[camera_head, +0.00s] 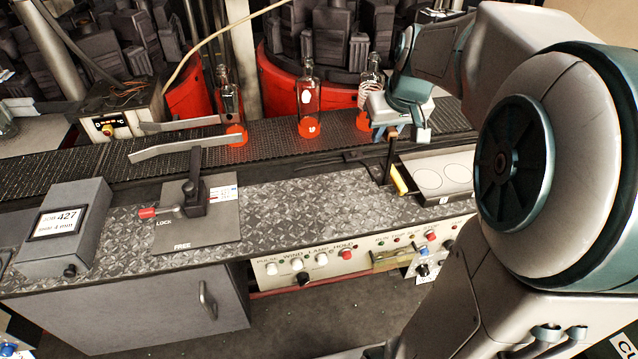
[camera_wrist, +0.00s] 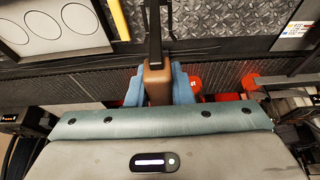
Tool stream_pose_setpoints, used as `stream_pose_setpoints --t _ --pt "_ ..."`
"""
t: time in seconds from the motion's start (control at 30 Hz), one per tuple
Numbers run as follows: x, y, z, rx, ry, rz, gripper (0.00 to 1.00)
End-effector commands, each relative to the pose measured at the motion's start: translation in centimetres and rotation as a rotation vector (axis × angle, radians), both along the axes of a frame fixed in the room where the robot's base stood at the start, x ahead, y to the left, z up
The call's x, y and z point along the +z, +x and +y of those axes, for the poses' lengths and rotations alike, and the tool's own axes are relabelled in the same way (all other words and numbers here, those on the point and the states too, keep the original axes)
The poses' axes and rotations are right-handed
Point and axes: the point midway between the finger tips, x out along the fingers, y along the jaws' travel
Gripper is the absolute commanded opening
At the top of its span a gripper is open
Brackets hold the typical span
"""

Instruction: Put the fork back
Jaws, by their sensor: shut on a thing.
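The fork (camera_wrist: 155,35) has a brown handle and a thin dark shaft. My gripper (camera_head: 391,131) is shut on its brown handle; in the wrist view the blue fingers sit on either side of the handle. In the head view the fork (camera_head: 389,160) points down over the rear edge of the patterned bench, just left of a light panel with round outlines (camera_head: 437,178). I cannot tell whether its lower end touches anything.
A yellow bar (camera_head: 398,180) lies along the panel's left edge. Behind my gripper, bottles (camera_head: 308,100) stand on red bases on the dark conveyor (camera_head: 270,132). A lever plate (camera_head: 210,222) and a display box (camera_head: 65,229) stand left; the bench (camera_head: 300,210) between is clear.

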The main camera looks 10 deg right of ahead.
Motion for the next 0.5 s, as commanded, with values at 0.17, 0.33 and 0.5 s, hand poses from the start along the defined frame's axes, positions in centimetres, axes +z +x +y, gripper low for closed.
stream_pose_setpoints --t 0.17,0.33,0.5 --pt "-1.0 0.5 1.9 0.005 0.0 0.003 0.0" --pt "-3.3 1.7 5.5 0.006 0.0 0.005 0.0" --pt "-5.4 2.8 8.9 0.004 -0.001 0.004 0.0"
